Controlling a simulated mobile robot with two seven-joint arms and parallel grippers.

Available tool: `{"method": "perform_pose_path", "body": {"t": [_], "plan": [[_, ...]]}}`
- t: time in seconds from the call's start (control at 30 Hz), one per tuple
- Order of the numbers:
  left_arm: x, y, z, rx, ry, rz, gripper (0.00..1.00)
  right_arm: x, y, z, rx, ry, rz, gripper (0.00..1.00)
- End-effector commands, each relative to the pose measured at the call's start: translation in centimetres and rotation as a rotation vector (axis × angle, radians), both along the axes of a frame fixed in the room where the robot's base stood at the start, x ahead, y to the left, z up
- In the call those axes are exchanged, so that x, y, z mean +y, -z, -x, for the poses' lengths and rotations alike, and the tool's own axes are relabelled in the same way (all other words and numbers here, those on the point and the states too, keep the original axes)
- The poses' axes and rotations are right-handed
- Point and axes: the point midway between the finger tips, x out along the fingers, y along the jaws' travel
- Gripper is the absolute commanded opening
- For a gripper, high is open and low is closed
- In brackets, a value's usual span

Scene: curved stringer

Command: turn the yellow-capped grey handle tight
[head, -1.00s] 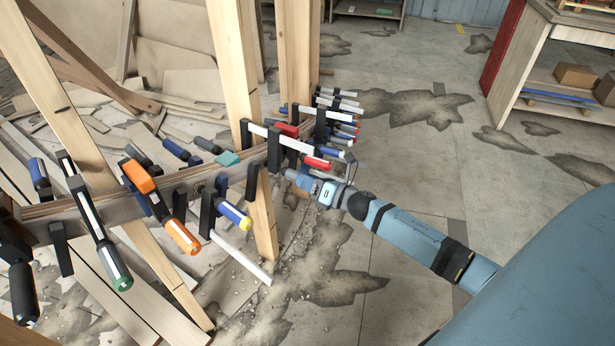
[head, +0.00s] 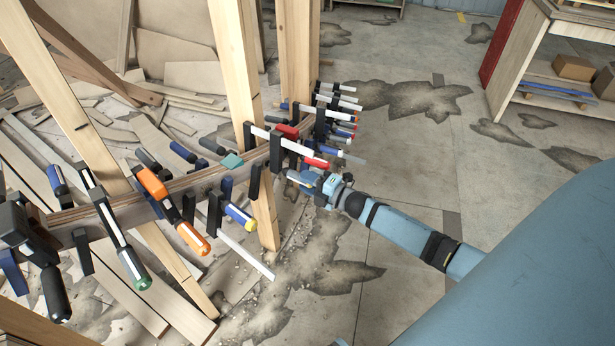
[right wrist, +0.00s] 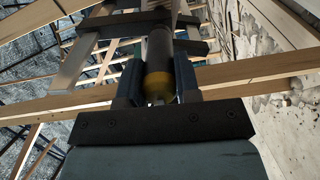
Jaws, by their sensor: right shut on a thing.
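The yellow-capped grey handle (right wrist: 160,50) shows in the right wrist view, pointing toward the camera, with its yellow cap (right wrist: 158,86) at the near end. My right gripper (right wrist: 158,76) is shut on it, one finger on each side. In the head view my right gripper (head: 304,180) is at the curved wooden stringer's near side, below a red-capped clamp handle; the gripped handle is mostly hidden there. The stringer (head: 178,187) runs from lower left to the upper middle. My left gripper is not in view.
Several clamps line the stringer, including an orange-handled one (head: 188,232) and a blue-handled one with a yellow cap (head: 240,216). Upright timber posts (head: 232,75) stand by it. Open floor (head: 415,160) lies to the right, with a workbench (head: 545,70) beyond.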

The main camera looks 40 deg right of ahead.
Motion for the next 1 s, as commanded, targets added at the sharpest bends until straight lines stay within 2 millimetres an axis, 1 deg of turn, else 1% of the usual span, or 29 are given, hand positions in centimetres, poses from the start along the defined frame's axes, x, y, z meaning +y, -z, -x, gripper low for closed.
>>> {"method": "perform_pose_path", "body": {"t": [0.03,0.3,0.5,0.7,1.0], "plan": [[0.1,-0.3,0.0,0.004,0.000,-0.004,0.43,0.0,-0.3,0.0,0.019,0.000,-0.039,0.07],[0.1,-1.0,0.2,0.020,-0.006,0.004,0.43,0.0,-0.2,0.0,0.123,0.000,-0.274,0.07],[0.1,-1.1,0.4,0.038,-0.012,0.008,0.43,0.0,-0.3,0.0,0.198,0.000,-0.447,0.07],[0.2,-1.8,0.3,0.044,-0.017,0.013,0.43,0.0,-0.2,0.0,0.274,0.001,-0.621,0.07],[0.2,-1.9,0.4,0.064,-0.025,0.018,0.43,0.0,-0.2,0.0,0.388,0.001,-0.882,0.07]]}}
